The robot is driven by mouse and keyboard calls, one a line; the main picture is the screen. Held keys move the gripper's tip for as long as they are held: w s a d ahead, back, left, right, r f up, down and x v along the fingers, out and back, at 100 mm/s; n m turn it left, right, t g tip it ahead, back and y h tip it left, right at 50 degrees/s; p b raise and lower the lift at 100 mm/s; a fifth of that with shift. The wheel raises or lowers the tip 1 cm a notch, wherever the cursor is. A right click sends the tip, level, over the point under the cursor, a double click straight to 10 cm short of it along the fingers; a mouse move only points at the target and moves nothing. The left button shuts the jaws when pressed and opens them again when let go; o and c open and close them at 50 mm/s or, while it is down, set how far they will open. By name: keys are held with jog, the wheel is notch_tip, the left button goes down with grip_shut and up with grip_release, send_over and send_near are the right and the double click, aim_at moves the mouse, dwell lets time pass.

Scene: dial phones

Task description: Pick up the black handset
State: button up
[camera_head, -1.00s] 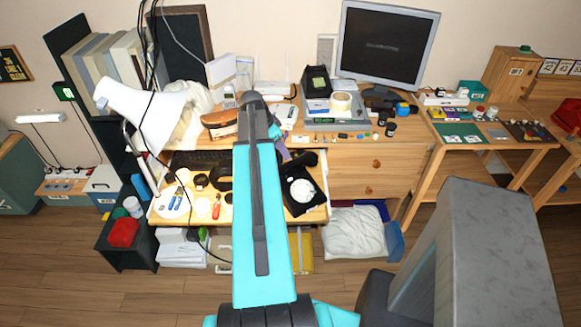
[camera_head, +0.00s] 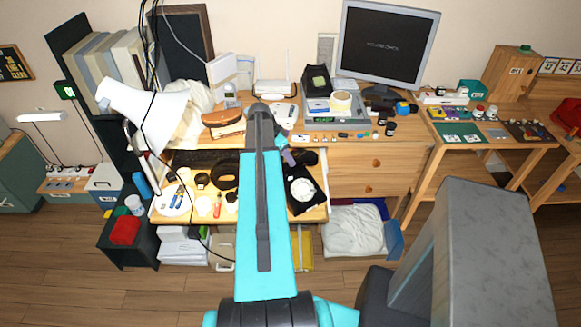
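A black dial phone (camera_head: 301,189) with a white dial sits at the right end of the pulled-out drawer or tray under the desk top. Its black handset (camera_head: 308,158) lies at the back of the phone, partly hidden behind my wrist. My teal arm covers the area left of the phone. My gripper (camera_head: 291,158) is small and dark, at the left part of the handset in the picture. Its fingers cannot be made out, and whether it touches the handset cannot be told.
The drawer (camera_head: 321,214) also holds pliers, a red screwdriver (camera_head: 217,206) and a dark ring-shaped item (camera_head: 225,176). Above it, the desk top carries a tape roll (camera_head: 341,101), a monitor (camera_head: 386,46) and small parts. A white lamp (camera_head: 150,112) stands at left.

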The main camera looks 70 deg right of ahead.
jog(key=shift+p+x, duration=0.85)
jog(key=shift+x, duration=0.3)
jog(key=shift+p+x, duration=0.45)
jog(key=shift+x, duration=1)
jog(key=shift+s+a, duration=0.1)
